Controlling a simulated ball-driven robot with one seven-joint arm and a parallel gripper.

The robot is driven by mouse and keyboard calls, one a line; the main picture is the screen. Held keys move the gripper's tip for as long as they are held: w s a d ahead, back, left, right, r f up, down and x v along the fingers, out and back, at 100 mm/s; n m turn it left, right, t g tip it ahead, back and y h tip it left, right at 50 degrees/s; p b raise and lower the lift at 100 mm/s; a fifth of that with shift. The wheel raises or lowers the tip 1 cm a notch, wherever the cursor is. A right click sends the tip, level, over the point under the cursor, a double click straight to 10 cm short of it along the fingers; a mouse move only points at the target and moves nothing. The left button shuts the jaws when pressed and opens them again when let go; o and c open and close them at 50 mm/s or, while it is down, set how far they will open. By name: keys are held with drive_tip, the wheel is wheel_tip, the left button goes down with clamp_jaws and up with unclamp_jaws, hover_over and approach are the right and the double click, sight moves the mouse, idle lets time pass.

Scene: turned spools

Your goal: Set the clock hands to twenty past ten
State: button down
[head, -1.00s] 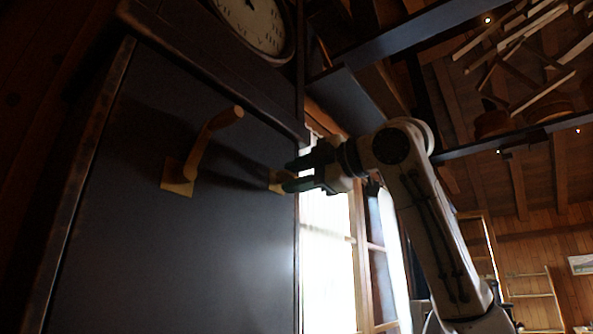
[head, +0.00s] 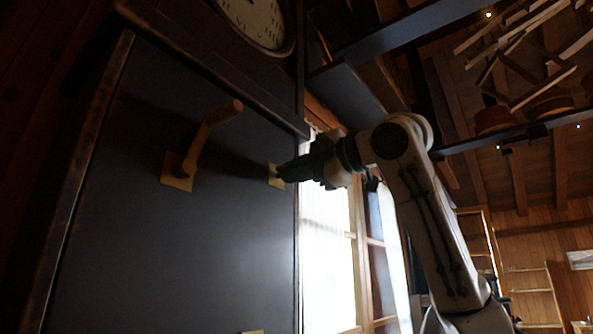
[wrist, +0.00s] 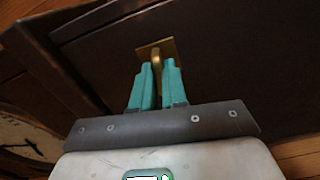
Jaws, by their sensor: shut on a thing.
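The clock (head: 262,22) is at the top of a dark case in the head view, its pale dial cut off by the frame; the hands cannot be read there. It also shows at the left of the wrist view (wrist: 25,138), partly hidden, with dark hands too small to read surely. My gripper (head: 281,174) is at the right edge of the case front, its teal fingers shut on a small brass knob (wrist: 156,57) that stands on a square brass plate (head: 273,177).
The dark case front (head: 190,250) fills the left side. Another brass plate (head: 252,332) shows at the bottom edge. A bright window (head: 328,240) is right behind my gripper. Dark beams (head: 430,30) cross overhead.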

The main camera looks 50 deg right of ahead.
drive_tip(key=m+b, duration=0.2)
drive_tip(key=m, duration=1.9)
drive_tip(key=shift+f+b, duration=0.1)
drive_tip(key=shift+b, duration=0.2)
drive_tip(key=shift+m, duration=0.4)
drive_tip(key=c, duration=1.2)
unclamp_jaws()
